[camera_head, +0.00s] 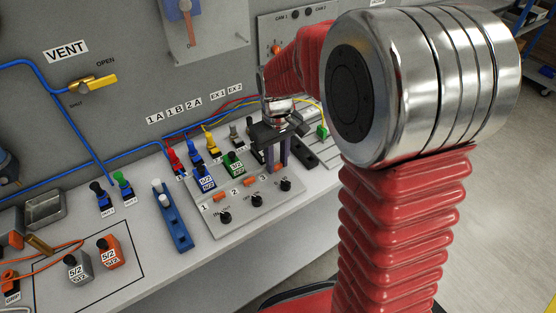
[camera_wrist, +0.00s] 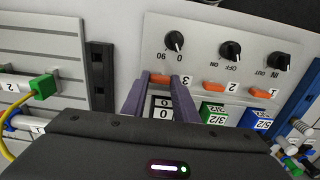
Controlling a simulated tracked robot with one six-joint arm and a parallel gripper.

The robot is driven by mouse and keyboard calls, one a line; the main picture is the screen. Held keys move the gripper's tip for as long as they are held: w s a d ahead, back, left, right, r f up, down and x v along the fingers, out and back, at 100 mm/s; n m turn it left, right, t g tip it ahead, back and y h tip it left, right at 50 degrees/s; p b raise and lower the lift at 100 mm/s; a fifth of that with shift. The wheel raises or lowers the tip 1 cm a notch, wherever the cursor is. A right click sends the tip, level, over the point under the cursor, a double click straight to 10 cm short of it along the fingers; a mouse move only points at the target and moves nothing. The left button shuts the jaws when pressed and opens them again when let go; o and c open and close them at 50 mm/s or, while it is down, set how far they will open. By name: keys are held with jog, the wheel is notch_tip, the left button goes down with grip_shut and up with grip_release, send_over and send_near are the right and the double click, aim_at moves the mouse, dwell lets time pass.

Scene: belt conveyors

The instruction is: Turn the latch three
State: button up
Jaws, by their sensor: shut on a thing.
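Latch three is a small orange lever (camera_wrist: 160,78) beside the label "3" on the grey panel (camera_head: 232,212). In the wrist view it lies between the tips of my gripper's two purple-grey fingers (camera_wrist: 162,82). My gripper (camera_head: 277,166) reaches down to the panel in the head view and is shut on this latch; the fingers partly hide it there. Orange latch two (camera_wrist: 214,86) and orange latch one (camera_wrist: 260,93) lie to the right in the wrist view, free of the gripper.
Black knobs (camera_wrist: 230,50) stand in a row beside the latches. Blue (camera_head: 204,180) and green (camera_head: 234,163) valve blocks stand close to the gripper. A blue bar with white pegs (camera_head: 174,222) lies left of the panel. A black slotted bar (camera_wrist: 101,75) is near the fingers.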

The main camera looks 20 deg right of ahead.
aim_at(277, 164)
jog(key=shift+c, duration=1)
jog(key=shift+n, duration=0.8)
jog(key=o, duration=1.1)
jog(key=shift+c, duration=0.2)
notch_tip(277, 164, up, 14)
